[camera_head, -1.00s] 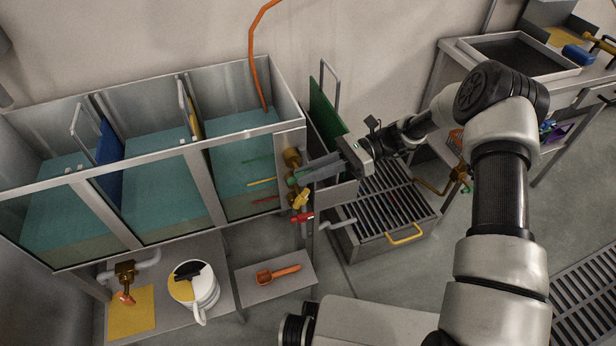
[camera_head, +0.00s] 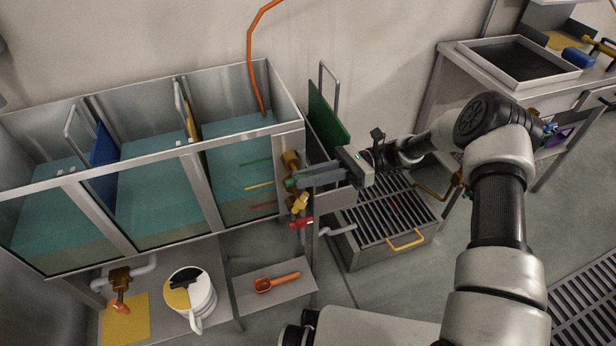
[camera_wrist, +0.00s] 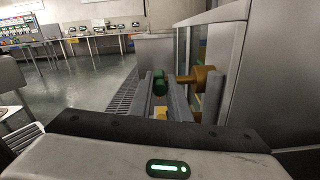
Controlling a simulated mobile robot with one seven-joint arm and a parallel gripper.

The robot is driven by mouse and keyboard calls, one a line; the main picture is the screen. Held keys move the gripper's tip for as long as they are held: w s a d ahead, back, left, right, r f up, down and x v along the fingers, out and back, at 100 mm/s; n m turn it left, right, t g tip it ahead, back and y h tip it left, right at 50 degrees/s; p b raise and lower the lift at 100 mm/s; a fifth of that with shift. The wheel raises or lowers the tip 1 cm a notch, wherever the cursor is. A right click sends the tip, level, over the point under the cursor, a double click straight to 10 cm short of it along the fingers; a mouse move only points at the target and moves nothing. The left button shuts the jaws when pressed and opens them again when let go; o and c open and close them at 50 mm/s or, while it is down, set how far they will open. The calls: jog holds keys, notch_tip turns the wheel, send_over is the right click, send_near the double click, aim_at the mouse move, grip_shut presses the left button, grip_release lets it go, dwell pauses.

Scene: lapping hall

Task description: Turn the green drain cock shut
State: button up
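The green drain cock (camera_head: 290,183) is the top one of three coloured cocks on the right end of the tank. Its brass body (camera_head: 290,160) sticks out from the tank's end wall. My gripper (camera_head: 302,177) reaches in from the right with its fingers at the green handle. In the wrist view, the green handle (camera_wrist: 159,82) shows between the two fingers (camera_wrist: 165,92), with a gap visible between them. The gripper looks open around the handle; contact is not clear. The handle's full direction is partly hidden by the fingers.
The yellow cock (camera_head: 300,203) and red cock (camera_head: 301,222) sit close below. A green panel (camera_head: 328,118) stands behind my gripper. A grated drain box (camera_head: 392,215) with a yellow handle lies under my arm. An orange scoop (camera_head: 276,282) lies on the low shelf.

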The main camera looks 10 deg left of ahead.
jog(key=o, duration=0.3)
jog(key=shift+b+v, duration=0.55)
jog(key=shift+v, duration=8.1)
